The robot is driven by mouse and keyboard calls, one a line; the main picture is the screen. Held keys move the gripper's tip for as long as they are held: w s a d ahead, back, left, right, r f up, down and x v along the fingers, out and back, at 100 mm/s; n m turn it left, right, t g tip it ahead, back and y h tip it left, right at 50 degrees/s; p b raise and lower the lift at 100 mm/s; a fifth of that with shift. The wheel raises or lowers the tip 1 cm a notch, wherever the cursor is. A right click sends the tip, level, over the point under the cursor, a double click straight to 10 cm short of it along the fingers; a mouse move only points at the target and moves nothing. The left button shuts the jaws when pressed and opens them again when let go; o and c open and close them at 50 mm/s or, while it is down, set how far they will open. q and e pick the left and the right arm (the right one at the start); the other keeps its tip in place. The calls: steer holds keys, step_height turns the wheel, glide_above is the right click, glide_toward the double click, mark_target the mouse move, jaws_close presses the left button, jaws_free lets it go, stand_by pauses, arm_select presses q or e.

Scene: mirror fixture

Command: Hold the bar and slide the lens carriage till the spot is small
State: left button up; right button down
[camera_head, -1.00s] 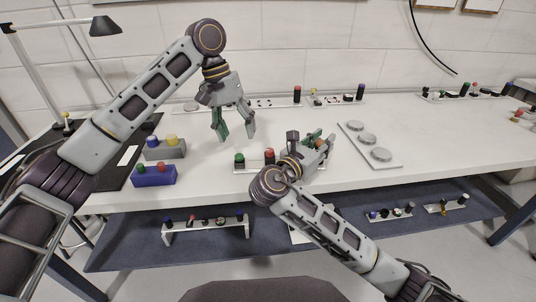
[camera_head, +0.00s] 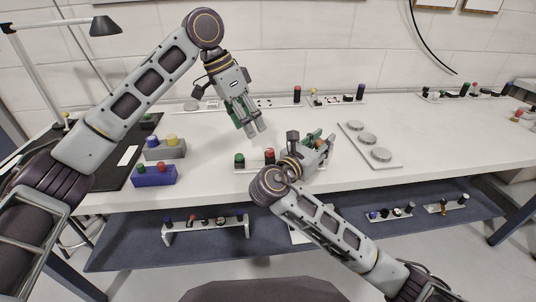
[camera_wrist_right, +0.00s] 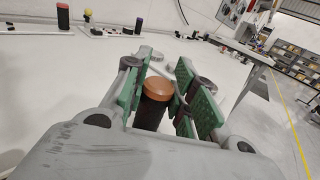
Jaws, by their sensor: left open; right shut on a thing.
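A pale bar (camera_head: 245,169) lies near the table's front edge, with a green-topped knob (camera_head: 239,159) and a red-topped knob (camera_head: 269,155) on it. My right gripper (camera_head: 322,144) is low over the bar's right end. In the right wrist view its green fingers (camera_wrist_right: 164,78) are shut on a dark post with an orange-brown top (camera_wrist_right: 158,88). My left gripper (camera_head: 257,131) is open and empty, pointing down behind the bar and apart from it. I cannot tell which part is the lens carriage, and I see no light spot.
Blue (camera_head: 154,176) and grey (camera_head: 165,149) knob blocks stand at the left. Several knobbed bars line the table's back. A lower shelf (camera_head: 300,222) holds more. White table is clear around the left gripper.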

mark_target(268, 155)
arm_select(q)
steer(key=m, duration=0.5)
steer(key=shift+w+d+r, duration=0.15)
steer(key=shift+d, duration=0.2)
stand_by(0.4)
steer(key=shift+x, duration=6)
steer(key=shift+w+d, duration=0.1)
steer(key=shift+d, duration=0.05)
steer(key=shift+c, duration=0.3)
jaws_close()
steer(key=shift+a, duration=0.7)
steer(key=shift+r, duration=0.1)
steer(key=shift+o, duration=0.3)
jaws_free()
